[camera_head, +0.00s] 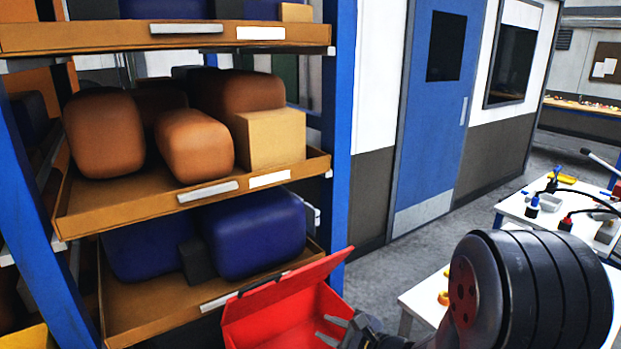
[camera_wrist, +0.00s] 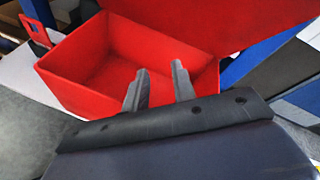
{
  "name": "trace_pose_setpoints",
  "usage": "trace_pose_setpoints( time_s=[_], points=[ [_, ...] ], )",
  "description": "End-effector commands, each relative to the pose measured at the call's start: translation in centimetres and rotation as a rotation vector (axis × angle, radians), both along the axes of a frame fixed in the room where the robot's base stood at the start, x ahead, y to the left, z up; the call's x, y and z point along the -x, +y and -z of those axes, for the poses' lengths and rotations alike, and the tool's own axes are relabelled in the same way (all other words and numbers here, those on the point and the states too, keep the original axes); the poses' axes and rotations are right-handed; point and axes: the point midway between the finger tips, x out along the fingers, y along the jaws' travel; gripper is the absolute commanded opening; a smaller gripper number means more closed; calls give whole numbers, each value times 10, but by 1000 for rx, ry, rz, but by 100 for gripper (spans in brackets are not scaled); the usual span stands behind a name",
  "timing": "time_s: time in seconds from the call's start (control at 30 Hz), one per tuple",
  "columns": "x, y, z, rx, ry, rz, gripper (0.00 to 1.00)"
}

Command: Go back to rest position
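My gripper (camera_head: 332,331) is at the bottom middle of the head view, beside an open red box (camera_head: 285,312). In the wrist view my gripper (camera_wrist: 160,80) has its two fingers apart with nothing between them. The fingers reach over the near rim of the red box (camera_wrist: 85,85), whose inside looks empty. I cannot tell whether the fingers touch the box. The lower part of the box is cut off in the head view.
A blue-framed shelf (camera_head: 342,120) stands left, with trays of brown castings (camera_head: 194,145), a tan block (camera_head: 270,138) and dark blue castings (camera_head: 250,238). White tables (camera_head: 515,212) with small items stand right. A blue door (camera_head: 430,120) is behind. Grey floor shows between.

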Motion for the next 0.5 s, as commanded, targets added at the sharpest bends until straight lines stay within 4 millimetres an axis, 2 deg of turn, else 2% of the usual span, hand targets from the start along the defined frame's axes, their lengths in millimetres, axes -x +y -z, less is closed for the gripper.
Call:
trace_pose_setpoints(
  time_s=[0.3, 0.5],
  points=[
    [33, -32, -16, 2, -2, 3, 25],
    [13, -10, -6, -1, 3, -5, 25]
  ],
)
